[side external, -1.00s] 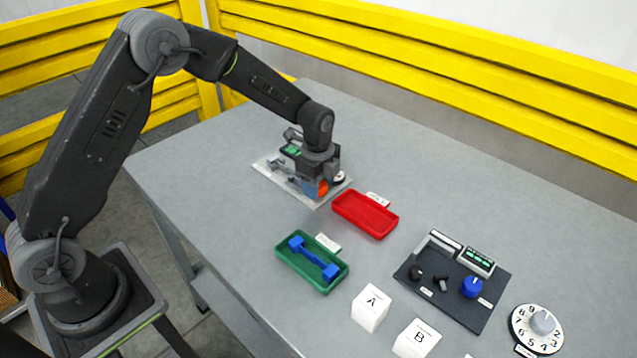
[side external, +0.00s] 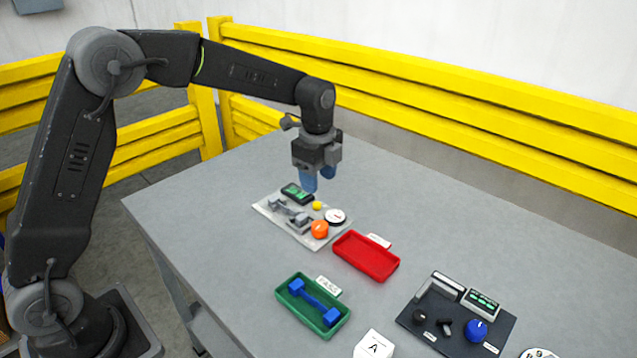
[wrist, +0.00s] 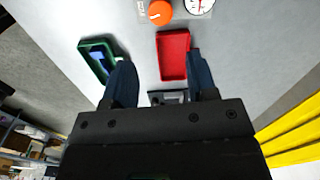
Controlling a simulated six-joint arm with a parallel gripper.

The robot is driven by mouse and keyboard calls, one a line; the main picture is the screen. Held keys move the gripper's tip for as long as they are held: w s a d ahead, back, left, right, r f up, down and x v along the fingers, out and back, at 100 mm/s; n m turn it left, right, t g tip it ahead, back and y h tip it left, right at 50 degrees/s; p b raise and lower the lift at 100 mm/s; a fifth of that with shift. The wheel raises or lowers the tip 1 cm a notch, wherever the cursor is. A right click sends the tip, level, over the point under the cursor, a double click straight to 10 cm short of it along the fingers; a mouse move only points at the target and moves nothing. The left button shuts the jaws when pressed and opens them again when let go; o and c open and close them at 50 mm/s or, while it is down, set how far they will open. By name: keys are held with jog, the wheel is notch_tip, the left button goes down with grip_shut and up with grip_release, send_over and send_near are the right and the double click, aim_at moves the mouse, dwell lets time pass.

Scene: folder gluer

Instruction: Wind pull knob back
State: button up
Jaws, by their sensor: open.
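My gripper (side external: 318,180) hangs above the back of a light plate, clear of its parts, fingers pointing down, open and empty. Its two blue fingers stand apart in the wrist view (wrist: 161,62). The plate (side external: 273,210) carries an orange knob (side external: 319,229), a small yellow knob (side external: 317,205), a round white dial (side external: 335,216), a grey clamp-like part (side external: 298,220) and a dark box with a green display (side external: 297,193). The orange knob also shows in the wrist view (wrist: 160,13). No knob has a readable label, so I cannot tell which is the pull knob.
A red tray (side external: 352,258) is empty. A dark panel (side external: 452,345) with a blue knob (side external: 476,330) and a white block (side external: 373,346) are nearer the front. Yellow rails (side external: 450,115) stand behind the table.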

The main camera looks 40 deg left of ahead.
aim_at(320, 226)
jog(key=shift+o, duration=0.8)
jog(key=shift+d+r, duration=0.2)
jog(key=shift+r, duration=0.1)
jog(key=shift+o, duration=0.5)
jog(key=shift+f, duration=0.15)
notch_tip(320, 226, down, 14)
jog(key=shift+w+r, duration=0.15)
jog(key=shift+c, duration=0.2)
